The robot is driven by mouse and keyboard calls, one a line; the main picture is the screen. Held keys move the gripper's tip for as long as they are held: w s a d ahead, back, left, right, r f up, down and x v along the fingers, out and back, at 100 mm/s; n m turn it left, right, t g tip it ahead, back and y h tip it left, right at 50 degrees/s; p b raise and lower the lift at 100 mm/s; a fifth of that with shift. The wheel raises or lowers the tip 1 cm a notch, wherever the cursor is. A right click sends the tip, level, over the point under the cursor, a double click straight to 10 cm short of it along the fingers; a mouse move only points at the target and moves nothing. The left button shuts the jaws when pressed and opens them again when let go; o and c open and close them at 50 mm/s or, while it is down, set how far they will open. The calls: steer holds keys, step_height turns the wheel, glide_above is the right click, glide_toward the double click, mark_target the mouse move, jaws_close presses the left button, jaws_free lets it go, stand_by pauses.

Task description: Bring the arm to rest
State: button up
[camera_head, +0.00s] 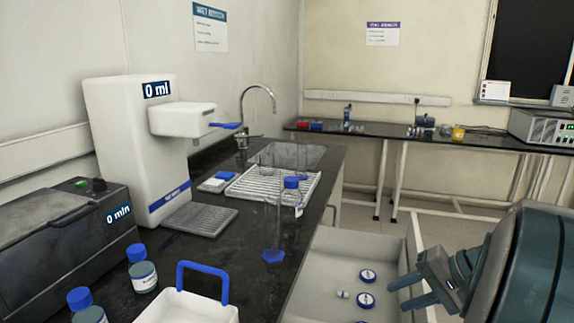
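My gripper (397,297) is at the lower right, over the right side of an open pale drawer or tray (400,252). Its two blue-grey fingers point left and stand apart, with nothing visible between them. My teal and grey arm (540,265) fills the lower right corner. Several small white round items with blue marks, one of them here (367,276), lie in the drawer just left of the fingertips. I cannot tell the height of the fingers above the drawer floor.
The dark counter (240,260) holds a white dispenser (130,130), a grey machine (60,230), blue-capped bottles (143,276), a clear cylinder (272,225), a white rack (265,185) and a white carrier with blue handle (185,305). A back bench (390,130) carries instruments. Floor shows between them.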

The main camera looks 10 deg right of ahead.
steer(key=s+a+r+n+g+h+p, duration=0.1)
steer(key=s+a+r+n+h+p, duration=0.2)
steer(key=a, duration=0.4)
steer(key=s+a+r+n+g+h+p, duration=0.1)
steer(key=s+a+r+n+h+p, duration=0.2)
steer(key=a, duration=0.5)
steer(key=s+n+h+p, duration=0.1)
steer(key=s+n+p, duration=0.1)
steer(key=p, duration=0.1)
steer(key=shift+a+h, duration=0.3)
